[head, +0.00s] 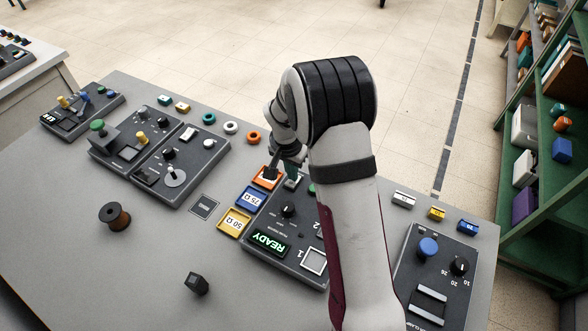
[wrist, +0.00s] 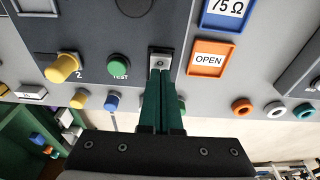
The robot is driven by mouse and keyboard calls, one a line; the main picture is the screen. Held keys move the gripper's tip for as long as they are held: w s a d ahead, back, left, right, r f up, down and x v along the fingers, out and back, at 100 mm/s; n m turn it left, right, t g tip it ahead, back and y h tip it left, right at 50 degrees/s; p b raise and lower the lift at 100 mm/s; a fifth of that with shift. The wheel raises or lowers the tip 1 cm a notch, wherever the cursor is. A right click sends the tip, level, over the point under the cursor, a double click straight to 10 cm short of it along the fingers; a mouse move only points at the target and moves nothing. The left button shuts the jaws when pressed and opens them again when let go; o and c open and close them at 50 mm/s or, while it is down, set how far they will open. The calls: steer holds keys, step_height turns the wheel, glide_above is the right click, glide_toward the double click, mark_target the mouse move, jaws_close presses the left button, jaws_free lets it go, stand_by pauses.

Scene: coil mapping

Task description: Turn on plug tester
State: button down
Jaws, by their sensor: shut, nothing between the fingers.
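The plug tester is a dark panel (head: 268,232) right of centre on the table, partly hidden behind my arm. Its display (head: 271,243) is lit green and reads READY. In the wrist view a small metallic switch (wrist: 160,60) in a black surround sits at the panel's edge, with a green TEST button (wrist: 118,67) to its left and a yellow knob (wrist: 63,68) farther left. My gripper (wrist: 161,76) is shut and empty, its green fingertips right at the switch's near edge. I cannot tell whether they touch it. In the head view my arm mostly hides the gripper.
Beside the tester lie an orange OPEN tile (wrist: 208,58), a blue 75 ohm tile (head: 250,198) and a yellow 50 ohm tile (head: 234,222). Colored rings (head: 231,127), a spool (head: 115,216) and a black block (head: 197,283) are around. The front left table area is clear.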

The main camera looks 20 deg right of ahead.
steer(key=shift+r, duration=0.1)
step_height(320, 180, up, 14)
steer(key=w+d, duration=0.1)
steer(key=shift+w+d, duration=0.3)
steer(key=shift+s, duration=0.1)
steer(key=s+a+n+y, duration=0.1)
steer(key=s+a, duration=0.2)
steer(key=s, duration=0.8)
steer(key=s+a+r+n+g+y, duration=0.1)
steer(key=s+a, duration=0.1)
steer(key=s, duration=0.9)
steer(key=s+a+r+n+y, duration=0.1)
steer(key=s+a, duration=0.2)
steer(key=s, duration=0.8)
steer(key=shift+a, duration=0.3)
